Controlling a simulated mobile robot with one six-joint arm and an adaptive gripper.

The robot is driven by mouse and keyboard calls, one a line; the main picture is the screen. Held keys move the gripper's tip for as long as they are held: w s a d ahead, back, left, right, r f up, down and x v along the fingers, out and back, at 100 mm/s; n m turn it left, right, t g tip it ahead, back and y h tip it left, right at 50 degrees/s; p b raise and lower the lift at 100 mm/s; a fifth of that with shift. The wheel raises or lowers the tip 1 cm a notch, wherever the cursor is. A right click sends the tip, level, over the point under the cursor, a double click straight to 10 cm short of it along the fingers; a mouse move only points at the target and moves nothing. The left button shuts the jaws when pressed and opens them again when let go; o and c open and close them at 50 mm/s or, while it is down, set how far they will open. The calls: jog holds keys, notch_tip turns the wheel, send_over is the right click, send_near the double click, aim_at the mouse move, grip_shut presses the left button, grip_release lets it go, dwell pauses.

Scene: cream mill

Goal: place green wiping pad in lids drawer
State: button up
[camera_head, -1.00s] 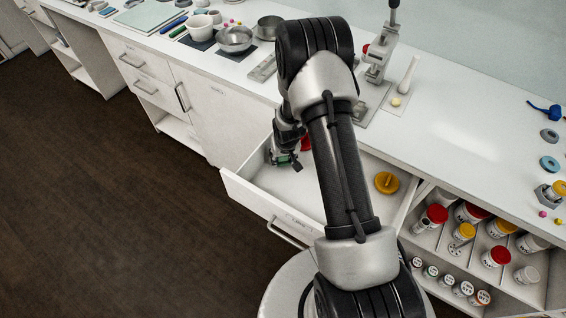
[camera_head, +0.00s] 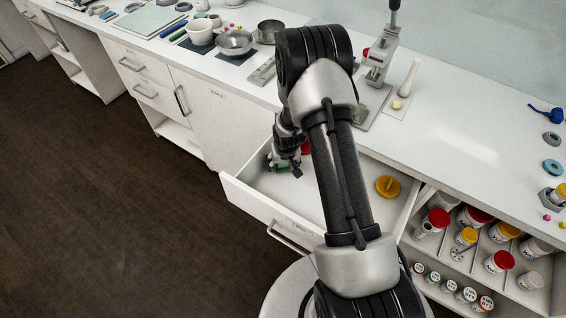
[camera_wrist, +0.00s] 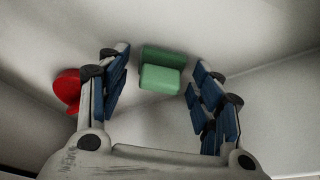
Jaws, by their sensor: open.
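The green wiping pad (camera_wrist: 160,78) lies inside the open lids drawer (camera_head: 250,203), on its floor as far as the wrist view shows. In the wrist view my gripper (camera_wrist: 158,82) is open, with its blue-padded fingers on either side of the pad and apart from it. In the head view my gripper (camera_head: 285,164) is down inside the drawer at its left part, and a bit of green shows by the fingers. A red lid (camera_wrist: 67,88) lies just left of the gripper in the wrist view. A yellow lid (camera_head: 387,186) lies in the drawer's right part.
The white counter (camera_head: 455,140) runs above the drawer, with a press (camera_head: 380,58) and bowls (camera_head: 234,41) on it. A shelf of lidded jars (camera_head: 466,237) is right of the drawer. The drawer walls stand close around the gripper.

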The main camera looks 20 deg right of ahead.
jog(key=shift+r, duration=0.1)
jog(key=shift+r+p, duration=0.35)
jog(key=shift+r, duration=0.05)
jog(key=a+p+v, duration=0.1)
jog(key=p+v, duration=0.2)
jog(key=v, duration=1.4)
jog(key=w+a+p+v, duration=0.1)
jog(key=a+p+v, duration=0.1)
jog(key=v, duration=1.5)
jog(key=s+a+r+n, duration=0.1)
jog(key=s+a+r, duration=0.1)
jog(key=s+r, duration=0.4)
jog(key=s+a+r+n+t, duration=0.1)
jog(key=s+a+r, duration=0.2)
jog(key=s, duration=1.2)
notch_tip(320, 180, up, 4)
jog(key=shift+a+f+y, duration=0.2)
jog(key=shift+a+y, duration=0.1)
